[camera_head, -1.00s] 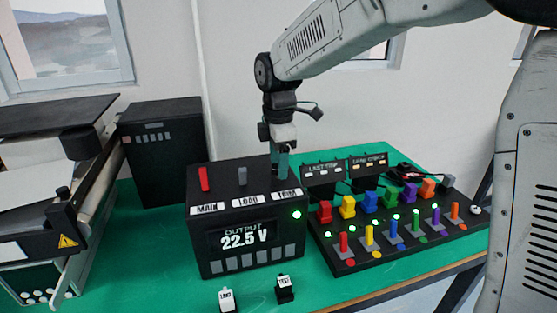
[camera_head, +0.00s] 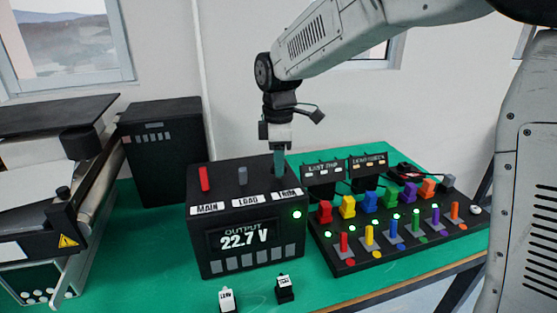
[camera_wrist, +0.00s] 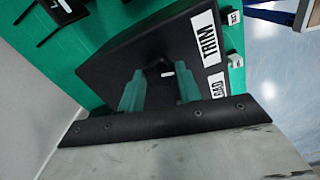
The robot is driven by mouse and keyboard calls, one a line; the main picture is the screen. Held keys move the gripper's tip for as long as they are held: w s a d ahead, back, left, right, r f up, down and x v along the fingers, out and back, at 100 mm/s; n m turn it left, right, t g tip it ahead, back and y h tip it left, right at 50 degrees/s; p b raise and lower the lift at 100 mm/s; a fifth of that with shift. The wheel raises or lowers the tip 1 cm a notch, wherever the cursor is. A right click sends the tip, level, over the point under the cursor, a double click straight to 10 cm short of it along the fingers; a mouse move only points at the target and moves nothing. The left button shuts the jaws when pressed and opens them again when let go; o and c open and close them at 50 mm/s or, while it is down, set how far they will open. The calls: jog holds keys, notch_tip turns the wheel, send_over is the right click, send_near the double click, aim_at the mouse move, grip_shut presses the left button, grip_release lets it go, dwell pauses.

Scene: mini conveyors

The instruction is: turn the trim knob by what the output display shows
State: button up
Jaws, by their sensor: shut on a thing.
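The black supply box (camera_head: 203,236) stands on the green table. Its output display (camera_head: 243,240) reads 22.7 V, with a lit green light beside it. On top are a red MAIN switch (camera_head: 204,179), a grey LOAD switch (camera_head: 243,175) and the TRIM label (camera_head: 287,194). My gripper (camera_head: 279,172) points down onto the box top behind the TRIM label. In the wrist view my gripper (camera_wrist: 160,93) has its two green fingers on either side of the dark trim knob (camera_wrist: 160,74), which has a white mark. The fingers hide most of the knob in the head view.
A board of coloured switches (camera_head: 345,262) with several green lights stands right of the box. A dark cabinet (camera_head: 165,155) stands behind left. Bare table shows at the front.

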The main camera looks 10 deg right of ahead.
jog(key=m, duration=0.5)
jog(key=shift+m, duration=0.3)
jog(key=m, duration=1.5)
jog(key=shift+m, duration=0.3)
jog(key=o, duration=1)
